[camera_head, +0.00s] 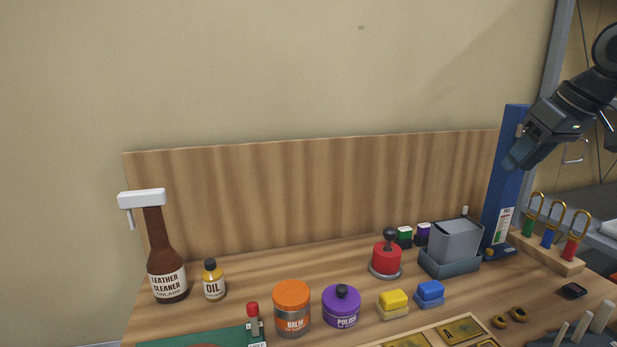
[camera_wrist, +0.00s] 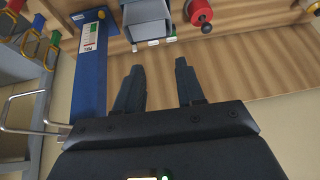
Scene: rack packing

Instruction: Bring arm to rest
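My gripper (camera_head: 516,158) is raised at the right side of the head view, above the bench and in front of the tall blue post. In the wrist view my gripper (camera_wrist: 158,82) shows two dark fingers spread apart with nothing between them. The wooden bench top (camera_head: 240,322) lies below it. The gripper touches nothing that I can see.
The blue post (camera_head: 505,180) stands at the right, near a grey bin (camera_head: 455,242) and a rack of padlock-like rings (camera_head: 548,255). A red stamp (camera_head: 386,260), jars and bottles stand on the bench. The wall above is clear.

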